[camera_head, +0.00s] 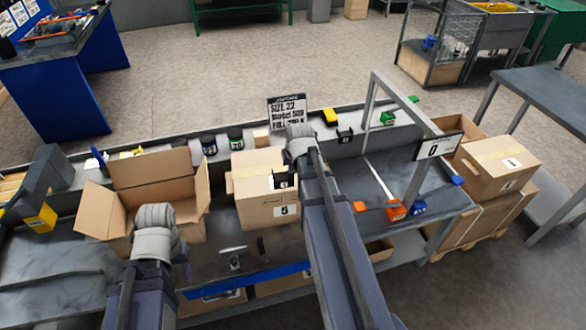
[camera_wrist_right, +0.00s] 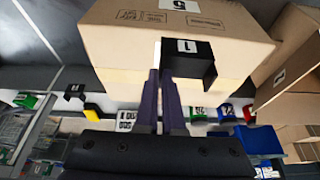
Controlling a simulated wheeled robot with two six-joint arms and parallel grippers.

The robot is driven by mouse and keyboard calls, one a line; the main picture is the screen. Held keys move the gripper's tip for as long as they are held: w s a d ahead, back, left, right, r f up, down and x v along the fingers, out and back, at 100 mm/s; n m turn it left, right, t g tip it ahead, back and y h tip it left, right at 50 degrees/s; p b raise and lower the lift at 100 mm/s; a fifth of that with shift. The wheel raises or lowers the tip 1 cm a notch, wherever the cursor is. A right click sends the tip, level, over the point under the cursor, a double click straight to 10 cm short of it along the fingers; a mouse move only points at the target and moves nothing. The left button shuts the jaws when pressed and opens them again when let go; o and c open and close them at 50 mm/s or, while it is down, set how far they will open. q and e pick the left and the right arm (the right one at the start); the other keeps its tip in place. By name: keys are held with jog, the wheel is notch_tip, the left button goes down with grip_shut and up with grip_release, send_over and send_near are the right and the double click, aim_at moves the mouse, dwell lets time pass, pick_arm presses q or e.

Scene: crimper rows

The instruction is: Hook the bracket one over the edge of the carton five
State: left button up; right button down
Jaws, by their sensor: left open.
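Carton five (camera_head: 265,208) is a closed brown box on the workbench, with a label 5 on its front; it also fills the top of the right wrist view (camera_wrist_right: 120,45). Bracket one (camera_head: 281,182) is a small black hook-shaped piece with a white label 1, at the upper front of the carton. In the right wrist view the bracket (camera_wrist_right: 202,66) is at the tips of my right gripper (camera_wrist_right: 164,75), whose fingers are close together on its side. I cannot tell whether the bracket touches the carton. My left gripper (camera_head: 155,222) is at the open carton, its fingertips hidden.
An open carton (camera_head: 140,190) with raised flaps stands to the left. Small black, yellow and green pieces line the back ledge. A silver tool (camera_head: 234,258) lies in front of carton five.

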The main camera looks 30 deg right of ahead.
jog(key=shift+f+b, duration=2.8)
jog(key=shift+f, duration=0.3)
jog(key=c, duration=1)
grip_release()
jog(key=shift+o, duration=0.2)
jog(key=shift+r, duration=0.15)
jog(key=d+p+v, duration=0.1)
jog(key=p+v, duration=0.6)
jog(key=shift+a+r, duration=0.3)
jog(key=shift+a, duration=0.25)
jog(key=shift+s, duration=0.1)
jog(key=shift+a, duration=0.1)
